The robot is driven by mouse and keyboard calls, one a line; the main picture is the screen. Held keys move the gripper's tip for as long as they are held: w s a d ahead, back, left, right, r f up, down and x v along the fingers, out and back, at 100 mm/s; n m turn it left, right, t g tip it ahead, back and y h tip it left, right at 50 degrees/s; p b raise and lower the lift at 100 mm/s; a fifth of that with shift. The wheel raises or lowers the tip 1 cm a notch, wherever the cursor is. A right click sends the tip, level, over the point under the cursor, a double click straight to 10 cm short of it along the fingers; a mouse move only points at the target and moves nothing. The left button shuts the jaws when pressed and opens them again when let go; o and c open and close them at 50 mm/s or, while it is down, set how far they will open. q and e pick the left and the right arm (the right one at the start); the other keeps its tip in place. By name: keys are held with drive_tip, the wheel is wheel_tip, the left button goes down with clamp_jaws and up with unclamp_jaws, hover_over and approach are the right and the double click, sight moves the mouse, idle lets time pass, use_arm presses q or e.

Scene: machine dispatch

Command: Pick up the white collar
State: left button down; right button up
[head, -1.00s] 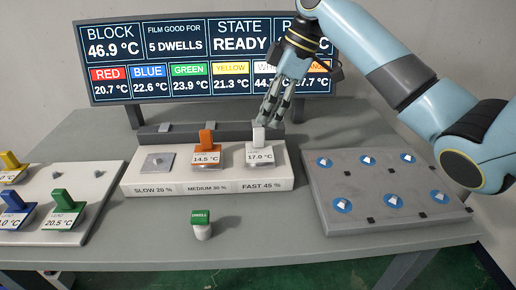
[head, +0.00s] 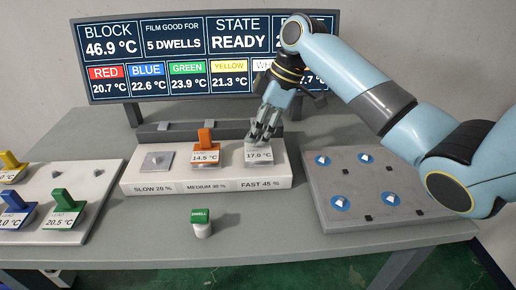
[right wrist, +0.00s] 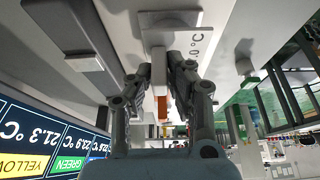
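The white collar (head: 259,156) sits on the right-hand station, marked FAST 45 %, with its label reading 17.0 °C. Its upright white handle is hidden behind my right gripper (head: 262,138) in the head view. In the right wrist view the handle (right wrist: 158,68) shows between the two fingers of the right gripper (right wrist: 163,76), below the collar's label plate (right wrist: 192,42) in the picture. The fingers stand apart on either side of the handle, with a gap visible, so the gripper looks open. My left gripper is not in view.
The orange collar (head: 205,150) stands close by at left on MEDIUM; the SLOW station (head: 157,161) has no collar. A green DWELL button (head: 201,222) is in front. A grey board (head: 385,218) with blue spots is at right. Yellow, blue and green collars (head: 63,212) stand at left.

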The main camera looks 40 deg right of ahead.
clamp_jaws()
drive_tip(key=shift+r, duration=0.1)
drive_tip(key=shift+r, duration=0.5)
wheel_tip(320, 180, up, 3)
drive_tip(key=shift+f, duration=0.2)
drive_tip(key=s+d+r+b, duration=0.1)
drive_tip(key=s+d+r, duration=0.6)
drive_tip(key=s+d, duration=0.1)
drive_tip(key=shift+s+r, duration=0.15)
